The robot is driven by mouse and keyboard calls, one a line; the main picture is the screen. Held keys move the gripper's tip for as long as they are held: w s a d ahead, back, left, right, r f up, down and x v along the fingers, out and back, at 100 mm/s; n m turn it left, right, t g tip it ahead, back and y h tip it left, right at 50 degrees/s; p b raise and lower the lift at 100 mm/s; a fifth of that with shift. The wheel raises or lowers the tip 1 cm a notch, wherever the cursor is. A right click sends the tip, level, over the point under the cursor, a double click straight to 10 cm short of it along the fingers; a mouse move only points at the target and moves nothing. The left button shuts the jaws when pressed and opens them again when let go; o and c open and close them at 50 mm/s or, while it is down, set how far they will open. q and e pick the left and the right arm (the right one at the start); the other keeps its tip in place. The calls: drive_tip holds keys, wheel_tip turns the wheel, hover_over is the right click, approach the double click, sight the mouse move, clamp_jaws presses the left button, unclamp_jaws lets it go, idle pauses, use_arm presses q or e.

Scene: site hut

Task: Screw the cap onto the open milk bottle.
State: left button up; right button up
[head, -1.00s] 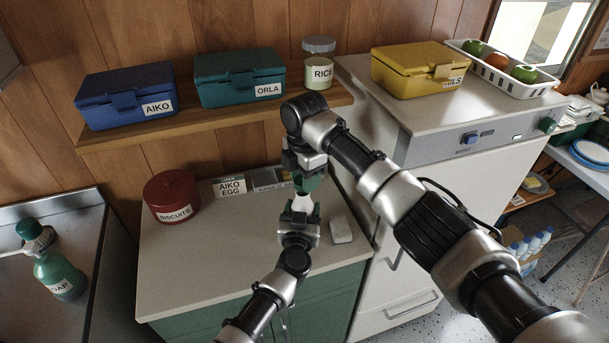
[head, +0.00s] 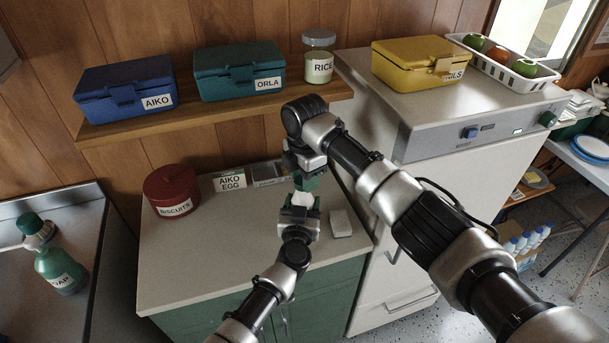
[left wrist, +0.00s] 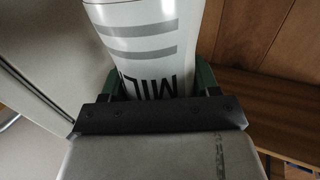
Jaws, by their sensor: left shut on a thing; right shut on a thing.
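The white milk bottle (head: 302,200) shows in the head view as a small pale piece between my two grippers. My left gripper (head: 300,205) is shut on it and holds it above the counter. In the left wrist view the bottle (left wrist: 150,40) fills the space between the green fingers, with grey stripes and part of its lettering showing. My right gripper (head: 306,182) comes from above, shut, its green fingers right over the bottle's top. The cap is hidden between those fingers, and I cannot see whether it touches the bottle's neck.
Lunch boxes and a rice jar (head: 319,58) stand on the shelf (head: 200,118) behind. The counter's front left is clear.

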drive_tip(key=shift+f, duration=0.45)
use_arm(q)
clamp_jaws()
use_arm(e)
drive_tip(key=m, duration=0.5)
drive_tip(key=shift+s+m, duration=0.15)
drive_tip(key=shift+m, duration=0.15)
drive_tip(key=m, duration=0.4)
drive_tip(key=shift+s+m, duration=0.1)
drive_tip(key=shift+m, duration=0.2)
drive_tip(key=m, duration=0.6)
drive_tip(key=shift+s+a+m, duration=0.1)
drive_tip(key=shift+m, duration=0.3)
drive_tip(key=m, duration=0.4)
drive_tip(key=shift+a+m, duration=0.15)
drive_tip(key=shift+m, duration=0.15)
drive_tip(key=m, duration=0.4)
drive_tip(key=shift+a+m, duration=0.1)
drive_tip(key=shift+m, duration=0.3)
drive_tip(key=m, duration=0.6)
